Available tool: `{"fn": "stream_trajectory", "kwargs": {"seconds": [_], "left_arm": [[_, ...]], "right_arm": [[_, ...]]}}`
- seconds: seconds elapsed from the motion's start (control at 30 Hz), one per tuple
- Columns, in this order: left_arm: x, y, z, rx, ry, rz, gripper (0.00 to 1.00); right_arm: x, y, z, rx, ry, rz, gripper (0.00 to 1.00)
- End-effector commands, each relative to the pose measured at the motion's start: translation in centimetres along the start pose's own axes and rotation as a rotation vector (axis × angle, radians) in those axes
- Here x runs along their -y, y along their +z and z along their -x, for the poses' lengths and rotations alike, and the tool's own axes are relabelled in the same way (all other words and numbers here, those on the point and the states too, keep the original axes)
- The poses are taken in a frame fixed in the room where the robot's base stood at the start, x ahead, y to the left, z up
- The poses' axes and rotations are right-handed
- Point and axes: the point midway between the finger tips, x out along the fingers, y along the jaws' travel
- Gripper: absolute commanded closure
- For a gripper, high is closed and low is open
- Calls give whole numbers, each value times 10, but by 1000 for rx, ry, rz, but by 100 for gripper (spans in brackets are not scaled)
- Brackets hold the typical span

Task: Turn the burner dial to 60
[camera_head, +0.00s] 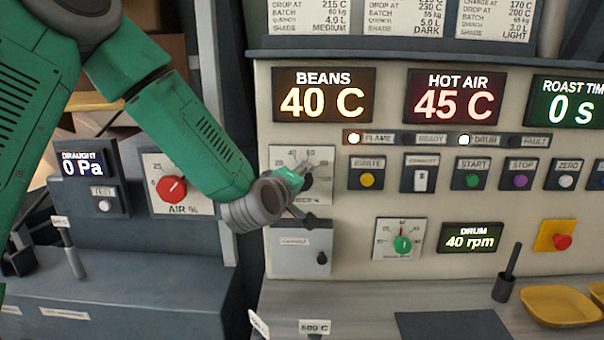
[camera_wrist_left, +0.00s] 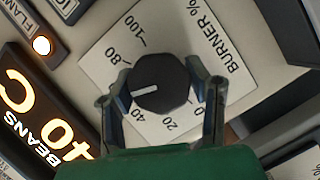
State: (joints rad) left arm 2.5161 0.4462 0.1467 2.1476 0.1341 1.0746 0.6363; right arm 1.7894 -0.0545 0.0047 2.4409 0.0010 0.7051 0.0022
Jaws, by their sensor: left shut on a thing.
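The burner dial (camera_wrist_left: 165,80) is a black round knob on a white plate marked BURNER % (camera_wrist_left: 215,45). My left gripper (camera_wrist_left: 161,87) is shut on it, one finger at each side. The dial's white mark points left in the wrist view, between the 80 and 40 labels, near where 60 lies; my finger covers that label. In the head view my left gripper (camera_head: 297,186) reaches the burner plate (camera_head: 285,156) and hides most of the dial. My right gripper is out of view.
Above are the BEANS display (camera_head: 323,94) at 40 C and the HOT AIR display (camera_head: 452,97) at 45 C. The ignite button (camera_head: 367,180) is right of the dial. A small grey box (camera_head: 300,248) sits below it. The red air dial (camera_head: 172,189) is at left.

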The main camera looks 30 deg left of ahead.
Motion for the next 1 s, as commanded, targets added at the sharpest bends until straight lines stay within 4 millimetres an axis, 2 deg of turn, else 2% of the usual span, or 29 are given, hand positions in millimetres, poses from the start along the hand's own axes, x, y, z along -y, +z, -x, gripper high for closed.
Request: {"fn": "stream_trajectory", "kwargs": {"seconds": [0.03,0.67,0.7,0.73,1.0], "left_arm": [[7,2,2,9,-23,-16,85],[8,4,1,11,-40,-54,85],[8,4,1,11,-39,-54,42],[8,4,1,10,-38,-54,33],[3,2,2,5,-28,-52,33]], "right_arm": [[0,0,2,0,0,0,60],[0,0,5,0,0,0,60],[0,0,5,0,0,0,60],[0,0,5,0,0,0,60],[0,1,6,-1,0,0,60]]}}
